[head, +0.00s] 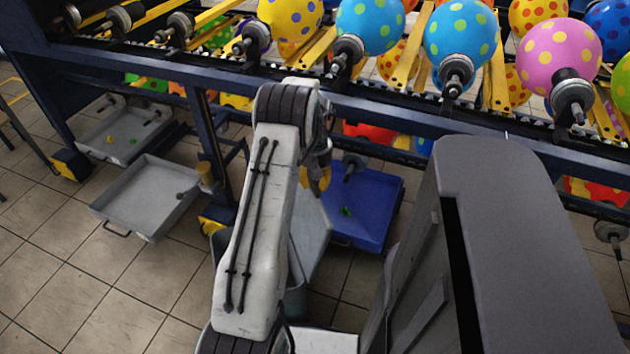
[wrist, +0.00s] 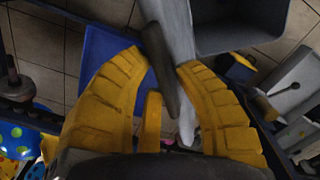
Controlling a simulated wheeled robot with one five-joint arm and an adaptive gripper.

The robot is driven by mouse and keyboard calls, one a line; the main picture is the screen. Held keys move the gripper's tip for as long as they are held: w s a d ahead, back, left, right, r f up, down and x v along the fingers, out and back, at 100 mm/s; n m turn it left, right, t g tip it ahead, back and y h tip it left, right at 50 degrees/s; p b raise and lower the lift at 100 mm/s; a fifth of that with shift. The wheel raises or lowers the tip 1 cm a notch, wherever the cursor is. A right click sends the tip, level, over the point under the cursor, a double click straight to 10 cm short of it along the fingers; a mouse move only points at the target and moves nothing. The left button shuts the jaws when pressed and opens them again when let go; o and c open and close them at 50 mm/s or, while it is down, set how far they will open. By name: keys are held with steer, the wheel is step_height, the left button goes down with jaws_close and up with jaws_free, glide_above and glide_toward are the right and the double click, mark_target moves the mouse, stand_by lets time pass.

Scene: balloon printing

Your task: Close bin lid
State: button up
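The bin's light grey lid (head: 309,232) stands raised beside the bin, partly hidden behind my arm in the head view. The wrist view shows the lid (wrist: 176,28) almost edge-on, with a darker grey strip (wrist: 160,70) along it. The open grey bin (wrist: 240,48) is at upper right there; in the head view only parts of the bin (head: 295,303) show around my arm. My gripper (wrist: 163,62) has its yellow fingers spread, with the lid's strip between them. I cannot tell whether they touch it. In the head view my gripper (head: 318,180) is mostly hidden.
A blue tray (head: 368,208) sits right of the lid under the dark blue machine frame (head: 400,110). Grey trays (head: 148,200) stand at left. Balloons on spindles (head: 460,40) line the machine above. Tiled floor is clear at lower left.

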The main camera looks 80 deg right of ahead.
jaws_close()
steer(key=shift+w+a, duration=0.1)
steer(key=shift+w, duration=0.1)
steer(key=w+a+b, duration=0.1)
steer(key=w+a, duration=0.2)
steer(key=w, duration=0.4)
steer(key=w+a+f+b, duration=0.1)
steer(key=w+a, duration=0.3)
steer(key=w, duration=0.4)
steer(key=shift+w+a+b, duration=0.3)
steer(key=shift+b, duration=0.35)
steer(key=shift+c, duration=1.6)
jaws_free()
steer(key=w+a+f+b, duration=0.5)
steer(key=w+f, duration=0.4)
steer(key=w, duration=0.2)
steer(key=shift+w+a, duration=0.4)
steer(key=shift+a, duration=0.05)
steer(key=shift+o, duration=1.4)
steer(key=shift+s+d+r, duration=0.1)
steer(key=shift+s+d, duration=0.05)
steer(key=o, duration=0.5)
steer(key=shift+o, duration=0.2)
